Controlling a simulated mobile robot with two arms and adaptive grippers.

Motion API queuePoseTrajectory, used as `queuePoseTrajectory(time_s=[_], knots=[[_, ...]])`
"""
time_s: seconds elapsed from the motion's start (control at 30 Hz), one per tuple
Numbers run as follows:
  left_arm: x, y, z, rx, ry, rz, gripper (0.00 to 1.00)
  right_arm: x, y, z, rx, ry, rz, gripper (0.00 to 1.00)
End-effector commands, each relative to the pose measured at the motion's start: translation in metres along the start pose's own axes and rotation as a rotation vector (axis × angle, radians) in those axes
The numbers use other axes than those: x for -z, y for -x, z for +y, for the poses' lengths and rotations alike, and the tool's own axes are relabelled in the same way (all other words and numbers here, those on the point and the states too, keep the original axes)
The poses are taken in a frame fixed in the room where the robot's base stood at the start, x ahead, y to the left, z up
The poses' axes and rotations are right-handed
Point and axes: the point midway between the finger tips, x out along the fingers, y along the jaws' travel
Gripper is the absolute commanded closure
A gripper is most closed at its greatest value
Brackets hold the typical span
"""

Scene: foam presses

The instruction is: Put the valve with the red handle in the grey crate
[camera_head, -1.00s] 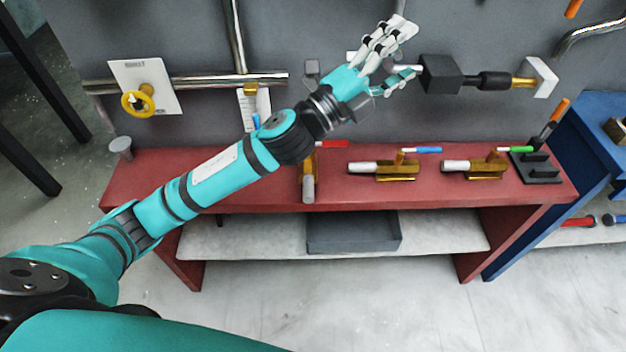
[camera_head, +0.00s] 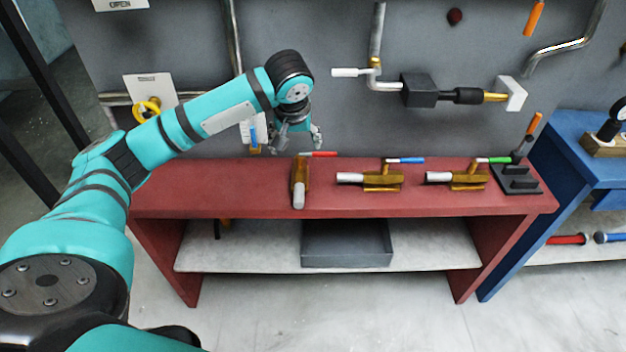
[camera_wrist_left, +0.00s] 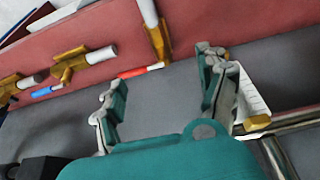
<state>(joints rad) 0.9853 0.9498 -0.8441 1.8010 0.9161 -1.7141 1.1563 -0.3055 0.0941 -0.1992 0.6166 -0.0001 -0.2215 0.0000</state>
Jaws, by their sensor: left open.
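The valve with the red handle (camera_head: 300,181) lies on the red bench, a brass body with a white-grey end and its red handle pointing right. In the left wrist view the same valve (camera_wrist_left: 157,35) shows at the top, its red handle toward the gap between my fingers. My left gripper (camera_head: 297,140) is open and empty, above the bench's back edge, just behind and above the valve. It also shows in the left wrist view (camera_wrist_left: 160,95). The grey crate (camera_head: 346,258) stands on the shelf under the bench and looks empty. My right gripper is not in view.
On the red bench (camera_head: 230,190) lie a blue-handled valve (camera_head: 383,182) and a green-handled valve (camera_head: 458,180). A black stand (camera_head: 516,180) is at its right end. Pipes and a dark block (camera_head: 419,90) are on the wall behind. A blue bench (camera_head: 575,150) adjoins at right.

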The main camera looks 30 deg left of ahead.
Motion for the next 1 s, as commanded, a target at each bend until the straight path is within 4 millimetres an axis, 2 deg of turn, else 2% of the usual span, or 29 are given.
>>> queuePoseTrajectory(time_s=[0.17, 0.5, 0.77, 1.0], knots=[[-0.002, -0.033, -0.001, 0.006, 0.004, -0.009, 0.25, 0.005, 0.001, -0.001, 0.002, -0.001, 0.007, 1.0], [-0.002, -0.102, 0.0, 0.003, 0.001, -0.005, 0.25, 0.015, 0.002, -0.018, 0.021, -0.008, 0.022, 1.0], [-0.002, -0.121, 0.001, 0.001, 0.0, -0.004, 0.25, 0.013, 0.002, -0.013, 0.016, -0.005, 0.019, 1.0], [-0.004, -0.156, 0.004, 0.002, 0.001, -0.004, 0.25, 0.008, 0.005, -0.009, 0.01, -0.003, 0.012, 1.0]])
